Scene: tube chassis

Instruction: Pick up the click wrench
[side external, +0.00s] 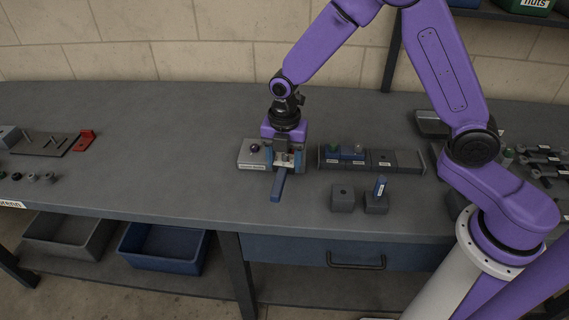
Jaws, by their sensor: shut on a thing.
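My gripper (284,160) points down over the middle of the grey bench. It is shut on the click wrench, whose blue handle (277,188) sticks out below and toward the front edge. The wrench's other end is hidden by the gripper. I cannot tell whether the wrench touches the bench or hangs just above it.
A light grey labelled block (250,162) with a dark knob stands close left of my gripper. A dark tray (408,160) with small blocks lies to the right. Two small grey blocks (342,199) (376,205) stand in front of it, one holding a blue piece.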

